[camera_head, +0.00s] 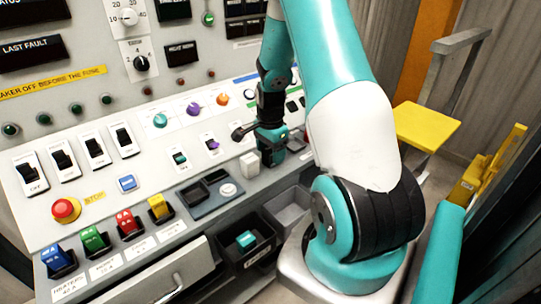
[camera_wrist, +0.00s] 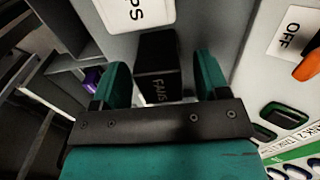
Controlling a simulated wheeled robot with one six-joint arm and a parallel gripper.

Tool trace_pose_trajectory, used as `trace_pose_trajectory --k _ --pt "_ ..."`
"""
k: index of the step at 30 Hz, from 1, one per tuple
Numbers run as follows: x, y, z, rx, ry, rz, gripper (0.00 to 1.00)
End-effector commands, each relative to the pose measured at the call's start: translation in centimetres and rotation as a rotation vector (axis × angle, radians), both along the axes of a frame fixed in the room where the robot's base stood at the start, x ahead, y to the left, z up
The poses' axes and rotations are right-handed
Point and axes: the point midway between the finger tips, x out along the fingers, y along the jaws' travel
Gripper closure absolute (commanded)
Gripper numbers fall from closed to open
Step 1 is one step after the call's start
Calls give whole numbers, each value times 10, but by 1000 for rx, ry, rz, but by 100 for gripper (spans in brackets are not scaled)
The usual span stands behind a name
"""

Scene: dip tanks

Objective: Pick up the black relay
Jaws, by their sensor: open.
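The black relay (camera_wrist: 157,52), a dark block with FANS lettering on its face, stands between the two teal fingers of my gripper (camera_wrist: 160,72) in the wrist view. My gripper is open, with a finger on each side of the relay. Small gaps seem to show at both sides; contact cannot be told for sure. In the head view my gripper (camera_head: 271,152) is down at the right end of the sloped panel, and I cannot make out the relay behind it.
Blue (camera_head: 59,259), green (camera_head: 94,239), red (camera_head: 128,223) and yellow (camera_head: 160,207) relays stand along the panel's front edge. A white block (camera_head: 249,165) is close left of my gripper. A dark bin (camera_head: 262,252) below holds a teal piece. A red stop button (camera_head: 66,209) is at left.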

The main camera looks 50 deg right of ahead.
Motion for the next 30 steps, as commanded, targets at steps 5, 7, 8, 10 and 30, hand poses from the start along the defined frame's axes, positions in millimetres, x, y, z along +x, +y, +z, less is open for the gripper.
trace_pose_trajectory --k 5,7,8,10,30 --pt "0 0 -10 0 -1 0 32" --pt "0 0 -10 0 -1 0 32" --pt "0 0 -10 0 -1 0 32" --pt "0 0 -10 0 -1 0 34" --pt "1 0 1 -3 -3 1 87"
